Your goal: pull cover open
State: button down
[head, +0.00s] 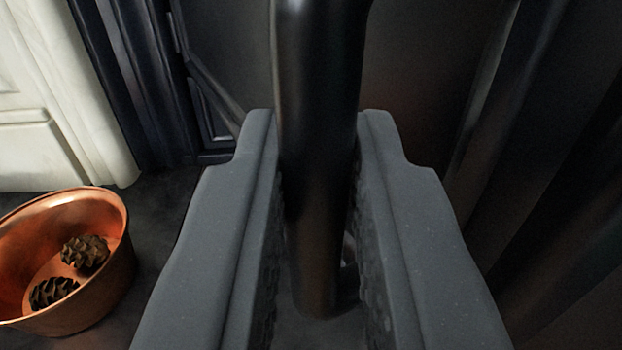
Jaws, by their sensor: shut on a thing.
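My gripper (318,190) is in the middle of the head view, with one grey finger on each side of a dark, rounded upright handle (318,90). It is shut on this handle. The handle bends at its top edge in the picture, and its lower part runs down between the fingers. Behind it is a dark, smooth panel (225,45), which looks like the fireplace cover. The fingers and handle hide part of the panel, and where the handle joins it is not clear.
A copper bowl (115,270) with two pine cones (84,253) stands on the dark floor (165,215) at the left. White marble trim (85,130) is behind it. A dark frame (145,80) stands left of the panel. Dark upright surfaces (540,120) are close on the right.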

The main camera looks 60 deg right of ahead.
jog(key=shift+r, duration=0.15)
jog(key=c, duration=1.4)
grip_release()
jog(key=shift+d, duration=0.1)
jog(key=shift+s, duration=0.1)
jog(key=v, duration=1.3)
jog(key=shift+a+b, duration=0.3)
jog(key=shift+a, duration=0.1)
jog(key=shift+s, duration=0.15)
